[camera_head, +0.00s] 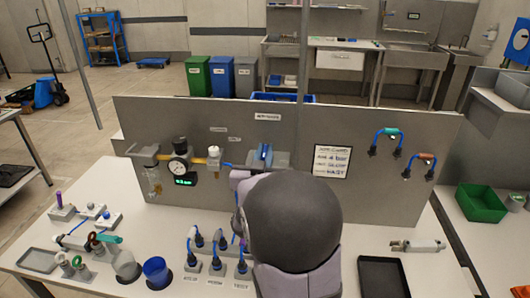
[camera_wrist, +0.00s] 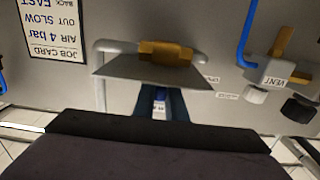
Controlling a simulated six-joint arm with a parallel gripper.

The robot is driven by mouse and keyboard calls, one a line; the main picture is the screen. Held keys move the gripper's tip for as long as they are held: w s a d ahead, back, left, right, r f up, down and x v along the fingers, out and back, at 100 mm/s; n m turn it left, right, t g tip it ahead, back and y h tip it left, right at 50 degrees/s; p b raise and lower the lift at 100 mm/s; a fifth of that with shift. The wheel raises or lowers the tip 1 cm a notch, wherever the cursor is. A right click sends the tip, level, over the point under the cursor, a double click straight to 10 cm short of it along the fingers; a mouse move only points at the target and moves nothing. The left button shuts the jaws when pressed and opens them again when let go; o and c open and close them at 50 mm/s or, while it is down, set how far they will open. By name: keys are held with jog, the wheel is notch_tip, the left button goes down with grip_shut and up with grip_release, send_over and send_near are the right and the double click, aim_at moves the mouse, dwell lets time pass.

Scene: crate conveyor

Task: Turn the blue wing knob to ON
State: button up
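The blue wing knob (camera_head: 264,152) sits on a grey valve mount at the top middle of the grey panel (camera_head: 370,200), just above my arm in the head view. In the wrist view, which is upside down, a small blue part (camera_wrist: 160,95) shows under the grey plate (camera_wrist: 150,70), between dark blue sides in shadow. My gripper (camera_wrist: 160,122) is a dark shape at the bottom of the wrist view, close in front of the knob. I cannot read an ON mark.
A gauge (camera_head: 179,167) and a green display (camera_head: 186,180) are left of the knob. A job card (camera_head: 332,161) hangs to the right. Blue-handled plugs (camera_head: 216,263) stand on the bench below.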

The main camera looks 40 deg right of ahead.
jog(key=shift+f+n+t+y+b, duration=0.15)
jog(key=shift+n+t+y+b, duration=0.4)
jog(key=shift+b, duration=0.5)
grip_shut()
jog(key=shift+s+d+n+t+y+b, duration=0.1)
jog(key=shift+n+t+y+b, duration=0.35)
jog(key=shift+y+b, duration=0.2)
jog(key=shift+n+t+y+b, duration=0.55)
jog(key=shift+n+t+y, duration=0.25)
jog(key=shift+n+y, duration=0.5)
jog(key=n+y+p, duration=0.1)
jog(key=y, duration=0.1)
jog(key=n+t+y+p, duration=0.1)
jog(key=y, duration=0.1)
jog(key=n+y+p, duration=0.1)
jog(key=n+y, duration=0.1)
jog(key=y, duration=0.1)
jog(key=shift+r+t+p, duration=0.3)
jog(key=shift+f+n+y+p, duration=0.1)
jog(key=shift+n+y+p, duration=1.25)
jog(key=shift+y, duration=1.25)
jog(key=shift+n+y, duration=0.3)
jog(key=shift+n, duration=0.15)
jog(key=o, duration=0.7)
grip_release()
